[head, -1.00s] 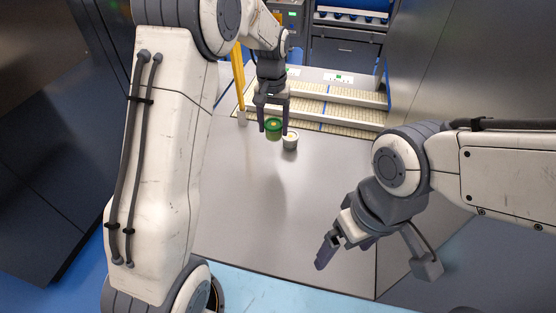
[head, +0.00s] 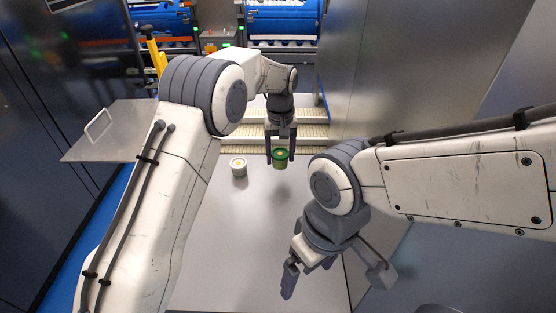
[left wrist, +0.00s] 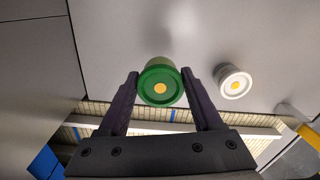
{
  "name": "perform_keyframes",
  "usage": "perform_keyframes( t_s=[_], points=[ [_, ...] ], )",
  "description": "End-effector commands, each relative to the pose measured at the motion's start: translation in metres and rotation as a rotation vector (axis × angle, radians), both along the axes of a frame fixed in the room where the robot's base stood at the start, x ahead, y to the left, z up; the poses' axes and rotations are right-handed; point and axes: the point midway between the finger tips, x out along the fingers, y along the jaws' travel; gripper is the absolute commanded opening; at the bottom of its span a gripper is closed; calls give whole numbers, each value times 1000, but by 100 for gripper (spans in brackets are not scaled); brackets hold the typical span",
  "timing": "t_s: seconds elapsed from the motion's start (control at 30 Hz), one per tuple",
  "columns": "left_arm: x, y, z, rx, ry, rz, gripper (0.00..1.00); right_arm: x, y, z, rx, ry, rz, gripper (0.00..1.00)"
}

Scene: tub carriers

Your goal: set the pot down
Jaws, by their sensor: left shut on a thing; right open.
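A green pot (head: 280,163) with a yellow dot on its lid is between the fingers of my left gripper (head: 280,155), which is shut on it. The left wrist view shows the green pot (left wrist: 160,84) between both fingertips. It is over the grey table top (head: 245,230); I cannot tell whether its base touches. A white pot (head: 238,168) with a yellow dot stands on the table, left of the green one and apart from it. In the left wrist view the white pot (left wrist: 233,82) is to the right. My right gripper (head: 298,276) is open and empty near the front.
Cream slatted steps (head: 312,131) lie behind the table. A grey panel with a handle (head: 98,124) is at the left, and a tall metal wall (head: 375,75) is at the right. Blue tubs (head: 282,20) stand at the back. The table's middle is bare.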

Motion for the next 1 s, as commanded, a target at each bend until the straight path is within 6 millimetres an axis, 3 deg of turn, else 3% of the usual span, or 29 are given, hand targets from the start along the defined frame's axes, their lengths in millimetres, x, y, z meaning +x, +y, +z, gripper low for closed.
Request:
perform_keyframes(
  t_s=[0.17,0.5,0.9,0.93,1.0],
  points=[
    [16,0,-8,0,-1,0,9,0,0,7,0,0,0,96],
    [16,0,-47,1,1,-1,9,0,0,22,0,0,-1,96],
    [16,-1,-54,-1,-1,-1,9,0,0,19,0,0,-1,96],
    [16,-1,-54,-1,-1,-1,70,0,0,19,0,0,-1,96],
    [16,-1,-53,-1,-1,-1,96,0,0,19,0,0,-1,96]
  ],
)
